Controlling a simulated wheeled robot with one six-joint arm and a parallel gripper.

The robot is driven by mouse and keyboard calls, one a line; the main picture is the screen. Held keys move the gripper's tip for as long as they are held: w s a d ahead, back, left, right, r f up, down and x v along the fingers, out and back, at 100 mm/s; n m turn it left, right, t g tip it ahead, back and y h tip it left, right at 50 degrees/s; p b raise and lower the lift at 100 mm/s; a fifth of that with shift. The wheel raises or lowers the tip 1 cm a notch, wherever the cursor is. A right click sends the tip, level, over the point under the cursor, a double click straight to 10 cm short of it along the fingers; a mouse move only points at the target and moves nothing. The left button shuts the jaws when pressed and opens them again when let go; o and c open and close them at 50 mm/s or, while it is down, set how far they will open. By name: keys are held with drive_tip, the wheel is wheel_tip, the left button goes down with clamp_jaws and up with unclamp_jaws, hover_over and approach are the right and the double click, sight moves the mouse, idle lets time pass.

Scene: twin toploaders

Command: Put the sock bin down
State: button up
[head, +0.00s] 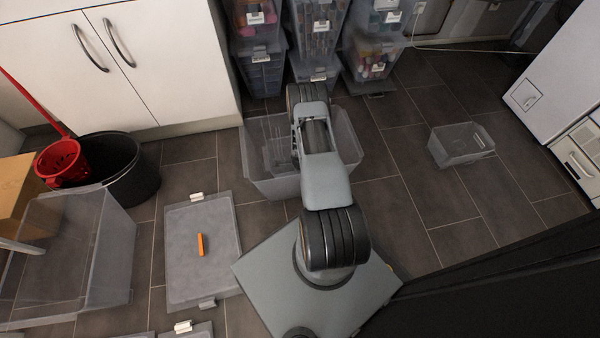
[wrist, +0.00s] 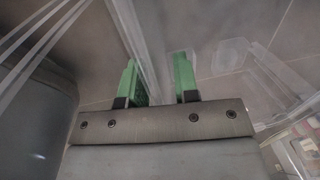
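A large clear bin (head: 349,148) stands under my arm in the middle of the head view, apparently at floor level. It looks empty where I can see in; I see no socks or label that mark it as the sock bin. My arm hides its middle and my gripper in the head view. In the wrist view my gripper (wrist: 158,75) shows two green fingers standing apart. A translucent wall (wrist: 138,45), seemingly of this bin, runs between them, with a gap beside it. I cannot tell whether the wall touches the left finger.
A small clear bin (head: 462,146) sits on open floor at right. Stacked, filled drawers (head: 262,75) stand behind. A grey lid (head: 183,262) with an orange bar (head: 200,244), a large clear bin (head: 110,260) and a black bucket (head: 135,180) lie left. A white appliance (head: 550,80) stands right.

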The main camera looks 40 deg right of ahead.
drive_tip(key=w+a+r+n+p, duration=0.15)
drive_tip(key=a+r+n, duration=0.25)
drive_tip(key=r, duration=0.8)
drive_tip(key=w+a+r+n+t+y+p, duration=0.1)
drive_tip(key=a+r+n+p, duration=0.2)
drive_tip(key=r, duration=1)
drive_tip(key=w+a+r+n+p, duration=0.1)
drive_tip(key=a+r+n, duration=0.3)
drive_tip(key=r, duration=0.8)
drive_tip(key=s+a+r+n, duration=0.5)
drive_tip(key=s+r+n, duration=0.1)
drive_tip(key=s+r, duration=0.2)
drive_tip(key=s+a+r+n, duration=0.4)
drive_tip(key=s+r+n, duration=0.2)
drive_tip(key=s+r, duration=0.1)
drive_tip(key=shift+s+a+r+t, duration=0.3)
drive_tip(key=shift+s+a+r, duration=0.05)
drive_tip(key=shift+r, duration=0.55)
